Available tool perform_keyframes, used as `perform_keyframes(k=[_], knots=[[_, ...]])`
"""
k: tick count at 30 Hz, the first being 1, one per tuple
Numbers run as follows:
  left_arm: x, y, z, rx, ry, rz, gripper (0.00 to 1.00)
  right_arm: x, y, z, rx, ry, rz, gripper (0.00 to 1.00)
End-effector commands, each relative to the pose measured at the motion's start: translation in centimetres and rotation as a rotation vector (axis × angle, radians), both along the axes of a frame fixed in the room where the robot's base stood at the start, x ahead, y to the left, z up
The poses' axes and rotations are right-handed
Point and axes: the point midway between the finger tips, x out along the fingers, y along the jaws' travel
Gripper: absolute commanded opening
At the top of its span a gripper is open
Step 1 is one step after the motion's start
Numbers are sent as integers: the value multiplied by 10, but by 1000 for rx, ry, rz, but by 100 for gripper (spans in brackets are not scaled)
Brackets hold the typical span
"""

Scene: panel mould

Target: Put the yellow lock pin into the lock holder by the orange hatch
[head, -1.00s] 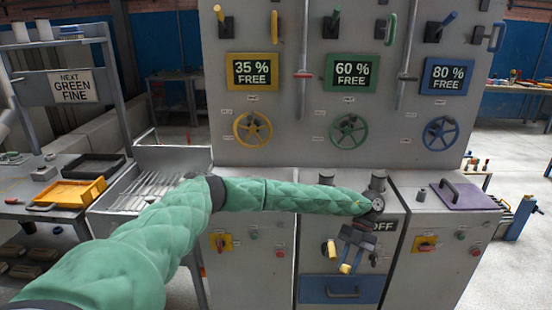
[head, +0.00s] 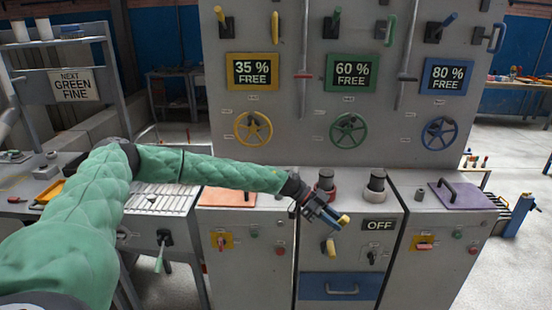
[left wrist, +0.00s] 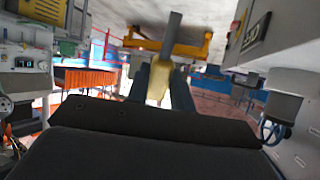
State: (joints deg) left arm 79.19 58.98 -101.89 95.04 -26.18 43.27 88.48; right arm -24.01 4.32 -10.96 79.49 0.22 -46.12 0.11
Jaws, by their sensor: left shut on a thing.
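My left gripper (head: 323,214) is shut on the yellow lock pin (head: 343,220), in front of the middle cabinet's upper front. In the left wrist view the pin (left wrist: 158,88) shows yellow between the two dark fingers, with a grey bar sticking out beyond it. The orange hatch (head: 228,197) lies flat on top of the left cabinet, partly behind my left forearm. The gripper is to the right of the hatch and apart from it. I cannot make out the lock holder for certain. My right gripper is not in view.
Another yellow handle (head: 331,246) sits on the middle cabinet front, below my gripper. Two dark round fittings stand on that cabinet's top, one with a red base (head: 323,189). A purple hatch (head: 462,196) lies on the right cabinet. The tall panel (head: 350,105) rises behind.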

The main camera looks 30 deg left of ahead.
Motion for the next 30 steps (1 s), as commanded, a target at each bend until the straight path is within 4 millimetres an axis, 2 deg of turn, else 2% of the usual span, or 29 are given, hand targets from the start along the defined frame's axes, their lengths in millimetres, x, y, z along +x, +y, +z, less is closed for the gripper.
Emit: perform_keyframes(k=[1, 30], knots=[[2, 6, 6, -9, -4, 56, 0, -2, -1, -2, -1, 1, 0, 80], [25, 51, 34, -122, -45, 544, 0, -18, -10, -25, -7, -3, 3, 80]])
